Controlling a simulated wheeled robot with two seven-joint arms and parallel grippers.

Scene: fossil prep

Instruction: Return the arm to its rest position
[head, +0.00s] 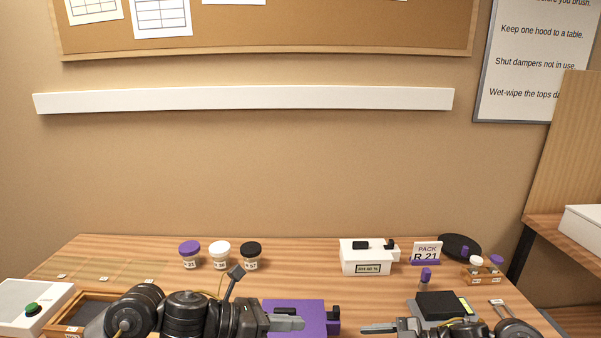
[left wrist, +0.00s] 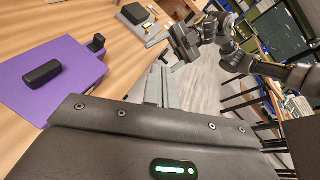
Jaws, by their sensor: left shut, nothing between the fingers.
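My left gripper (head: 290,323) is low in the head view, in front of the purple box (head: 318,312) near the table's front edge. Its fingers are shut with nothing between them; they also show at the middle of the left wrist view (left wrist: 160,88). The purple box (left wrist: 50,80) lies left of the fingers there, apart from them. My right gripper (head: 378,328) points left at the bottom of the head view, beside a dark-topped scale-like device (head: 440,305). I cannot tell how its fingers stand.
Three lidded jars (head: 220,254) stand at the table's back left. A white box (head: 367,258) and a sign reading PACK R 21 (head: 427,251) stand at the back right, near a small rack (head: 482,274) of jars. A wooden tray (head: 88,300) is at left. The table's back middle is clear.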

